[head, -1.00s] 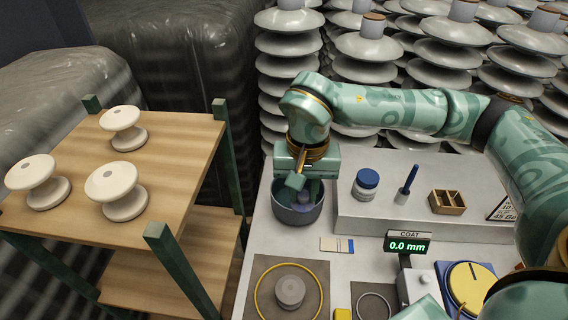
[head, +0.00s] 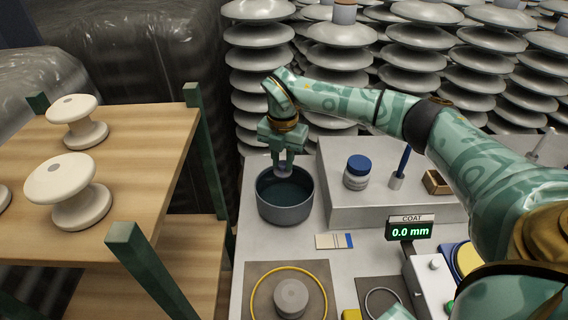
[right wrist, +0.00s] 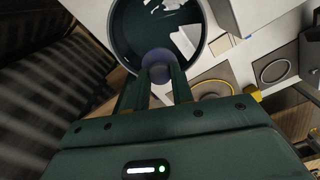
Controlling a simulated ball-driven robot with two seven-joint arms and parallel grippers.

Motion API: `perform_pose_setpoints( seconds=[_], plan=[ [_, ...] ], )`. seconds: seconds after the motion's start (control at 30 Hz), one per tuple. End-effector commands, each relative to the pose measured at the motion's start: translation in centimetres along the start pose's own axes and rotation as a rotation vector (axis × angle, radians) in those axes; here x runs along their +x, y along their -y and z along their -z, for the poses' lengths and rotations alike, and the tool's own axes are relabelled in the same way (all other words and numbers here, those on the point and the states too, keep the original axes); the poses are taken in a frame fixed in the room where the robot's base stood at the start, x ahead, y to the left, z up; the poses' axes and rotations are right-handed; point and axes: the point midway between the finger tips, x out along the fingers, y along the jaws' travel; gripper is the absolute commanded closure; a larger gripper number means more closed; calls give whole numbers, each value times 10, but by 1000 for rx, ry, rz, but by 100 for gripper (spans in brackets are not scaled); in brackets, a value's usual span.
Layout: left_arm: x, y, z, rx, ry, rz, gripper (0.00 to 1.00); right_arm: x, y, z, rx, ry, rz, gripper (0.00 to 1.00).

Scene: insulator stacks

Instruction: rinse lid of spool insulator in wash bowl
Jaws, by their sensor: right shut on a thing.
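My right gripper (head: 284,166) is shut on a small round grey-violet piece, which I take as the lid (head: 283,171). It holds the lid over the back part of the wash bowl (head: 284,213), near rim height. The bowl is grey, with dark teal liquid inside. In the right wrist view, the lid (right wrist: 158,59) sits between the fingertips in front of the bowl (right wrist: 206,45). A grey round piece (head: 291,298) sits inside a yellow ring on a mat in front; I cannot tell if it belongs to the insulator. My left gripper is not in view.
A wooden shelf (head: 140,150) with white spool insulators (head: 65,185) stands at left. A blue-capped jar (head: 357,172), a brush holder (head: 397,182) and a small wooden box (head: 435,183) stand on a raised step right of the bowl. A display (head: 409,228) reads 0.0 mm.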

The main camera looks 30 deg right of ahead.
Motion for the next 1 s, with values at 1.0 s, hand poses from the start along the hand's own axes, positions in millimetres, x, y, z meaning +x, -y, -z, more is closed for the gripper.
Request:
perform_pose_setpoints(
  seconds=[1.0],
  plan=[
    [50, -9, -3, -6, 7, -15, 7, 68, 0, -17, 364, 1, 4, 100]
  ],
)
